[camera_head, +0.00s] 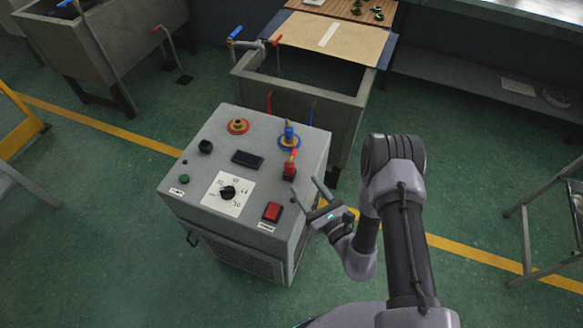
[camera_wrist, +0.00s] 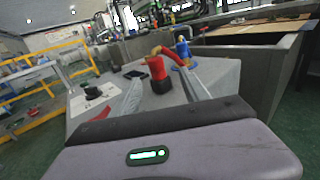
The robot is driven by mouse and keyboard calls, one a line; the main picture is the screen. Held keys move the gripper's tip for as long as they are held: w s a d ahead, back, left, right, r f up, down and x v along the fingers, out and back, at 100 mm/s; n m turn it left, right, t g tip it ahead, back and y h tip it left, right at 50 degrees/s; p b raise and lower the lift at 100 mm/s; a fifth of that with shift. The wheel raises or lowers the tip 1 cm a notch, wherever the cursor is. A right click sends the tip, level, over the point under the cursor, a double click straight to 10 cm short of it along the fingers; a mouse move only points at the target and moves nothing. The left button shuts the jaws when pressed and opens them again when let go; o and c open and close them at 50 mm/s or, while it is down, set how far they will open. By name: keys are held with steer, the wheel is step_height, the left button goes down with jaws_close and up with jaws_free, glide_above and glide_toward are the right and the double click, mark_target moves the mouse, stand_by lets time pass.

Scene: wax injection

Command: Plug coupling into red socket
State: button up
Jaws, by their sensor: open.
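The red coupling (camera_head: 289,170), with a dark base, stands upright near the right edge of the grey machine's top. It also shows in the wrist view (camera_wrist: 157,68), straight ahead between the lines of my two fingers. The red socket (camera_head: 238,126), a red ring with a brass centre, is at the back left of the same top and looks empty. My gripper (camera_head: 305,186) is open and empty at the machine's right edge, its fingertips close to the coupling on the near side. I cannot tell whether the fingers straddle it.
A blue fitting (camera_head: 289,136) stands upright behind the coupling. The top also carries a dial (camera_head: 228,192), a display (camera_head: 247,158), a red switch (camera_head: 272,211) and a green button (camera_head: 184,179). A grey tank (camera_head: 299,99) stands close behind the machine. Open floor lies left.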

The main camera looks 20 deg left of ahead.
mark_target(292, 172)
steer(key=b+x, duration=0.1)
steer(key=x, duration=0.5)
steer(key=f+b+x, duration=0.1)
steer(key=x, duration=0.2)
steer(key=shift+s+a+b, duration=0.25)
steer(key=shift+s+b, duration=0.05)
steer(key=shift+b, duration=0.05)
steer(key=shift+w+a, duration=0.15)
steer(key=shift+w, duration=0.05)
steer(key=shift+r, duration=0.1)
jaws_close()
